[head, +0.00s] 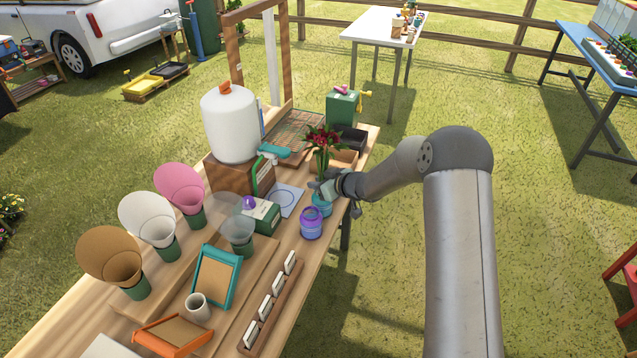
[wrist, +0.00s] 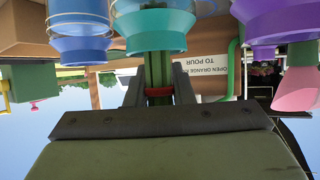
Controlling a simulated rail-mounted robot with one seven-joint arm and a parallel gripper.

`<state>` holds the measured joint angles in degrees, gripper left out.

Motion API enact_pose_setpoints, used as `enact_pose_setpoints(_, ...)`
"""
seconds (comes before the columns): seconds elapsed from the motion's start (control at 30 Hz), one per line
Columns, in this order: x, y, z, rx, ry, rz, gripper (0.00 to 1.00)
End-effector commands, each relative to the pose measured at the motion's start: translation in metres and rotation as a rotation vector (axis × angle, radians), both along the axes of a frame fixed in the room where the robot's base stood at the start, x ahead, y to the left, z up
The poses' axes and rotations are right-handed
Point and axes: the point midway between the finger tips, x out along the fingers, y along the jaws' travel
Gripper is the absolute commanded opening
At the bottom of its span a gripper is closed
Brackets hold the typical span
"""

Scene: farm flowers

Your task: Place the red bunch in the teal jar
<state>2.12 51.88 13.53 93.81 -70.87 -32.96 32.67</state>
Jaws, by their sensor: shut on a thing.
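The red bunch (head: 324,140) has dark red blooms and green stems and stands roughly upright above my gripper (head: 326,184). In the wrist view my gripper (wrist: 158,95) is shut on its green stems (wrist: 157,70), around a red band. The teal jar (head: 322,207) stands on the bench just below my gripper. It also shows in the wrist view (wrist: 153,30), which is upside down, in line with the stems. I cannot tell whether the stem ends are inside the jar's mouth or beside it.
A purple jar (head: 311,224) stands close in front of the teal jar, and a blue jar (wrist: 80,22) stands on its other side. A green box (head: 262,215), a white tank (head: 230,125) and paper cones (head: 181,188) crowd the bench to the left.

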Motion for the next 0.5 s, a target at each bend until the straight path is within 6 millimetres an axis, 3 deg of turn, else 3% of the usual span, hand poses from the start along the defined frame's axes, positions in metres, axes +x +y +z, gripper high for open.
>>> enact_pose_setpoints(0.23,0.0000,0.0003,-0.0039,0.000,0.000,0.001,0.00)
enact_pose_setpoints(0.27,-0.0001,0.0002,-0.0028,-0.001,-0.001,0.000,0.30)
enact_pose_setpoints(0.3,-0.0001,0.0002,-0.0026,0.000,0.000,0.000,0.41)
enact_pose_setpoints(0.5,-0.0002,0.0002,-0.0025,0.000,0.000,0.000,0.43)
